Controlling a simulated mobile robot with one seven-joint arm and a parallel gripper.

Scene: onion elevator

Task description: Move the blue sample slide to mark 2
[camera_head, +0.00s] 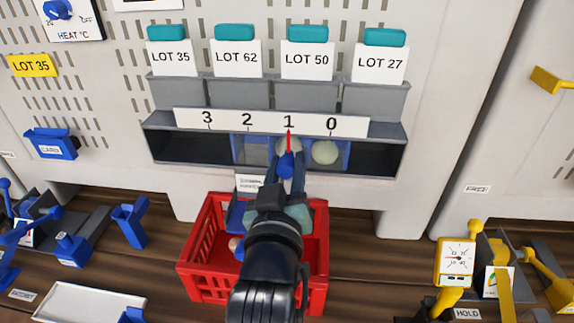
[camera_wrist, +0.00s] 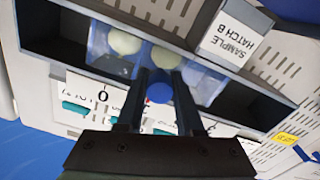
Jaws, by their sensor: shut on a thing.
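The blue sample slide (camera_head: 252,152) sits in a long dark slot under a white scale (camera_head: 270,122) marked 3, 2, 1, 0 from left to right. Its red pointer (camera_head: 289,140) stands at mark 1. Two pale round onions (camera_head: 324,152) show in the slide's right part; its left part looks empty. My gripper (camera_head: 286,172) is shut on the slide's blue knob (camera_head: 286,160). In the wrist view the knob (camera_wrist: 159,92) sits between the two fingers, with the see-through blue slide (camera_wrist: 203,84) behind it.
A red crate (camera_head: 192,262) stands below the slot, under my arm. Dark slot space (camera_head: 190,145) is free left of the slide and also right of it. Grey bins with LOT cards (camera_head: 236,58) are above. A SAMPLE HATCH B label (camera_wrist: 235,35) shows in the wrist view.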

